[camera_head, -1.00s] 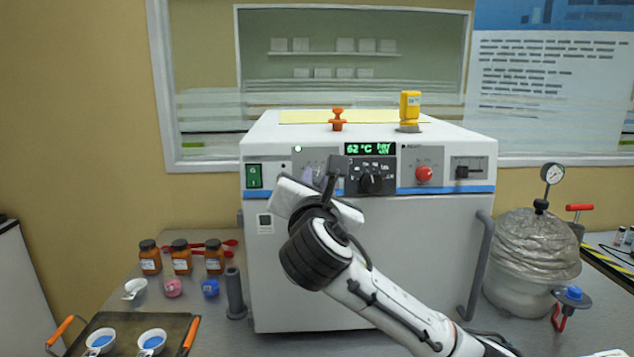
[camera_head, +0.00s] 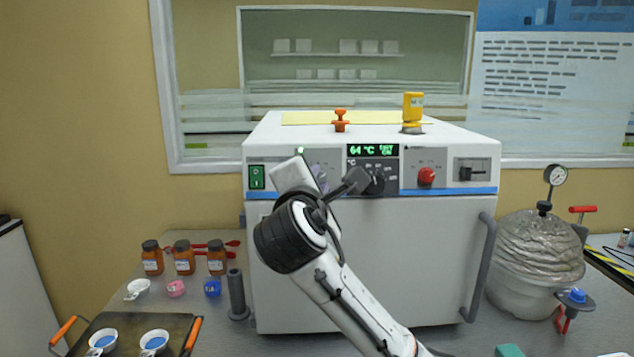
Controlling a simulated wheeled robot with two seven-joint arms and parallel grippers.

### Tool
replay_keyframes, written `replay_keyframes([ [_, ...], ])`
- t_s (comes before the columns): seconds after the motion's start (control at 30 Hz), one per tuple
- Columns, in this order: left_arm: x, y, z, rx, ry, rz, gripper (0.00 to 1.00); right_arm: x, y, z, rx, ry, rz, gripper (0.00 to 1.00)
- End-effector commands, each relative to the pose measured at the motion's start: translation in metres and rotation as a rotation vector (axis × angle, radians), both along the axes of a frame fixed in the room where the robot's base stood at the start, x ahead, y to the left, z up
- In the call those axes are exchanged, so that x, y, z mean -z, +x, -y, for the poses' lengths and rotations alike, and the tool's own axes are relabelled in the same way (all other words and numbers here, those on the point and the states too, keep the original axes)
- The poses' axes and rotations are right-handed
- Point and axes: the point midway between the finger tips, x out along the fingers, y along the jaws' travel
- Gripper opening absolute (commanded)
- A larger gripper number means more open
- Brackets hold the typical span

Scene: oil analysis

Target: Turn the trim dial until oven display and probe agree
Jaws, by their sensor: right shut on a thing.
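The white oven (camera_head: 345,260) stands in the middle. Its green display (camera_head: 372,150) reads 64 °C, with small text beside it that I cannot read surely. A yellow probe unit (camera_head: 413,106) stands upright on the oven's top right; its reading is too small to make out. A purple-grey trim dial (camera_head: 320,172) shows partly on the panel left of the display. My right gripper (camera_head: 322,185) is at this dial and shut on it, its fingertips mostly hidden by my own wrist. My left gripper is not in view.
A black knob (camera_head: 376,182) sits under the display, close to my gripper. A red button (camera_head: 426,176) and a green switch (camera_head: 256,177) are on the panel. An orange plug (camera_head: 340,121) stands on top. Brown bottles (camera_head: 184,258) and a tray (camera_head: 128,325) lie left, a foil-covered vessel (camera_head: 538,255) right.

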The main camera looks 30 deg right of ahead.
Motion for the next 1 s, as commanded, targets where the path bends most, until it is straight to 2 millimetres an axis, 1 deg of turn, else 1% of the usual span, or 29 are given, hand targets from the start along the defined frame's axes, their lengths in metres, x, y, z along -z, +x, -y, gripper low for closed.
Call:
replay_keyframes([
  [0.47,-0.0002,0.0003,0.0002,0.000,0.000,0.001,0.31,0.0003,0.0002,-0.0004,0.002,0.013,0.007,0.00],
  [0.5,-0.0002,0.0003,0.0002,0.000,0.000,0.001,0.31,0.0003,0.0002,-0.0004,0.002,0.013,0.007,0.24],
  [0.6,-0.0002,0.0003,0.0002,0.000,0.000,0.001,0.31,0.0003,0.0001,-0.0003,0.002,0.013,0.007,0.38],
  [0.87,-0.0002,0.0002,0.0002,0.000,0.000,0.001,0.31,0.0001,-0.0001,-0.0005,0.002,0.011,0.006,0.38],
  [1.0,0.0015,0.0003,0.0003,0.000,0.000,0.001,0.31,-0.0005,-0.0068,-0.0068,0.001,0.012,0.008,0.38],
])
